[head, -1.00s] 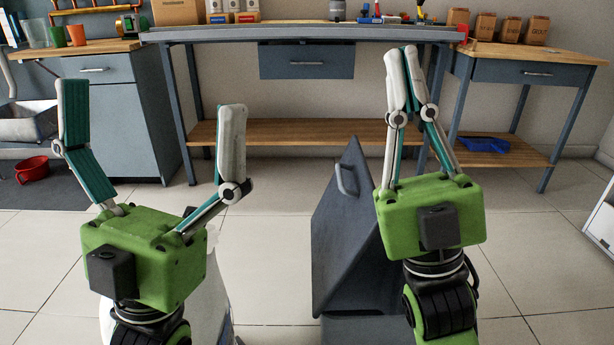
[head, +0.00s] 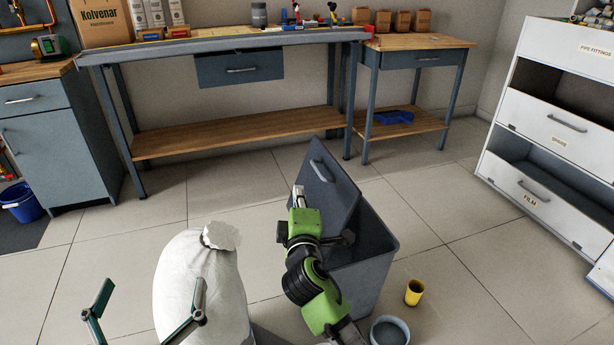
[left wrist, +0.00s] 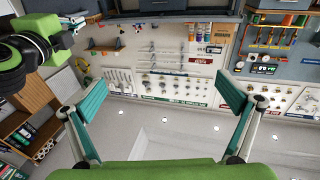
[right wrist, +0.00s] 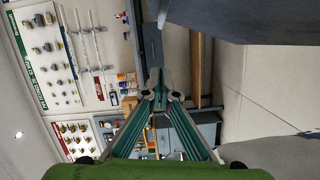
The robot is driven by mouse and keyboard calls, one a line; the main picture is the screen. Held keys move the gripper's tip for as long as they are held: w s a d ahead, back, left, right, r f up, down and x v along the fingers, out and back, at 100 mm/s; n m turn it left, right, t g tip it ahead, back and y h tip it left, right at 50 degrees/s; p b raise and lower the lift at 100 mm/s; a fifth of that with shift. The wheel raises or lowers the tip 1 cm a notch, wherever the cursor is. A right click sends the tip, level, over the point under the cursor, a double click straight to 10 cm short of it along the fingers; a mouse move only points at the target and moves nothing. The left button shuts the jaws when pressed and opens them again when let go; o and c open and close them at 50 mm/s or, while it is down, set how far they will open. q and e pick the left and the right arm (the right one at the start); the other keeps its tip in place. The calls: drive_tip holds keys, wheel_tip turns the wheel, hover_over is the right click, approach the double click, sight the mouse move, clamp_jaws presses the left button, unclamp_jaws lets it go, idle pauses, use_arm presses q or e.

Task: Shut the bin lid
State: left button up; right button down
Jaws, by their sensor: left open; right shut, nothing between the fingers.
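The grey bin (head: 378,262) stands on the tiles right of centre in the head view, and its mouth is partly uncovered. Its lid (head: 338,193) is raised and tilted, with a handle (head: 322,172) near its top. My right gripper (head: 298,194) is at the lid's left edge in the head view; I cannot tell whether it touches. In the right wrist view its fingers (right wrist: 158,88) are shut and empty, with a dark grey panel (right wrist: 245,18) close by, likely the lid. My left gripper (head: 146,305) is open and empty at lower left; its spread fingers show in the left wrist view (left wrist: 162,105).
A full white sack (head: 195,285) stands left of the bin. A yellow cup (head: 414,292) and a grey bowl (head: 390,332) are on the floor right of it. A workbench (head: 235,143) stands behind and a white drawer unit (head: 548,130) at right. The floor between is clear.

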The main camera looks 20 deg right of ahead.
use_arm(q)
drive_tip(key=s+r+t+h+b, duration=0.1)
drive_tip(key=s+r+t, duration=0.2)
drive_tip(key=r, duration=0.4)
drive_tip(key=s+r+t+h+b, duration=0.2)
drive_tip(key=s+r+t, duration=0.2)
drive_tip(key=r, duration=0.3)
drive_tip(key=shift+s+t, duration=0.2)
drive_tip(key=shift+t, duration=0.6)
use_arm(e)
drive_tip(key=w+d, duration=0.5)
drive_tip(key=w, duration=0.3)
drive_tip(key=shift+d+f, duration=0.3)
drive_tip(key=shift+f, duration=0.15)
use_arm(q)
drive_tip(key=shift+w, duration=0.1)
use_arm(e)
drive_tip(key=shift+d, duration=0.1)
